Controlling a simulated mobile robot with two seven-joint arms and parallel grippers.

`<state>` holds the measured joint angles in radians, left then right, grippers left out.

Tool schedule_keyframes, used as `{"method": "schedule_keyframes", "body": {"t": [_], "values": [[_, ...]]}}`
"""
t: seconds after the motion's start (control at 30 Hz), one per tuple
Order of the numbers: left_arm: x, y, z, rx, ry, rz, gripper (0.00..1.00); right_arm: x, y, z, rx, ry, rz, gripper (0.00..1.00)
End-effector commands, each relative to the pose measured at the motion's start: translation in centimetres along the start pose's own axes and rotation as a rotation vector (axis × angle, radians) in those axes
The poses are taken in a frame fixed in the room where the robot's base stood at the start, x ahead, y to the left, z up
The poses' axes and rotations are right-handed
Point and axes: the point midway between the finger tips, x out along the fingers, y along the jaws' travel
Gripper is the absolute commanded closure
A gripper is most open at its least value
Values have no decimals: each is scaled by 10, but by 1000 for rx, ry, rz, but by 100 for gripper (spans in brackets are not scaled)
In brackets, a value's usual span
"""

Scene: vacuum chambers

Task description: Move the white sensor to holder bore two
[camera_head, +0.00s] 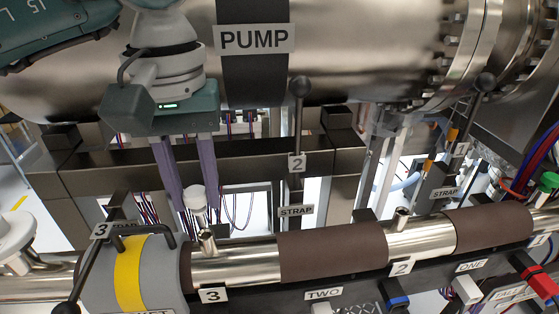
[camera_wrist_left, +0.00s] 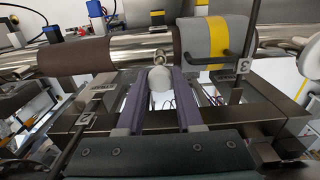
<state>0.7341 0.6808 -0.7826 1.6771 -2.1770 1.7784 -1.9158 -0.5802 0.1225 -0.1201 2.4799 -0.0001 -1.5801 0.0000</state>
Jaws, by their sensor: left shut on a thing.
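The white sensor (camera_head: 195,198) has a rounded white head and sits between the tips of my left gripper (camera_head: 197,205). The gripper's purple fingers are shut on it, and its white head also shows between the fingertips in the left wrist view (camera_wrist_left: 160,79). Just below it in the head view is a metal port stub (camera_head: 208,241) on the pipe, by the label 3 (camera_head: 214,295). I cannot tell whether the sensor touches that stub. The label TWO (camera_head: 323,294) is on the dark front rail, with a pale piece (camera_head: 321,308) cut off below it. My right gripper is not in view.
A second stub (camera_head: 401,218) stands by label 2. Brown sleeves (camera_head: 331,253) and a grey jacket with a yellow band (camera_head: 130,272) wrap the pipe. A black strap lever (camera_head: 299,130) stands right of my gripper. The large PUMP cylinder (camera_head: 350,65) lies behind.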

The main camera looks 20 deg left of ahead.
Motion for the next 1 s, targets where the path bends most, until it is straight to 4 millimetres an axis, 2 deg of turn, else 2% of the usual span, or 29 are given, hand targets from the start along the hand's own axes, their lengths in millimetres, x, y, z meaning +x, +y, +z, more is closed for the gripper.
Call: {"method": "schedule_keyframes", "body": {"t": [0.33, 0.83, 1.0], "values": [[-15, 0, 0, 0, 1, 0, 100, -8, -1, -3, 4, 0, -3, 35], [-18, 1, 0, 5, 1, 1, 100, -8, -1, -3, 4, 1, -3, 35], [-34, 10, 0, 60, 5, 15, 100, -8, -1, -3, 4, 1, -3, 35]]}}
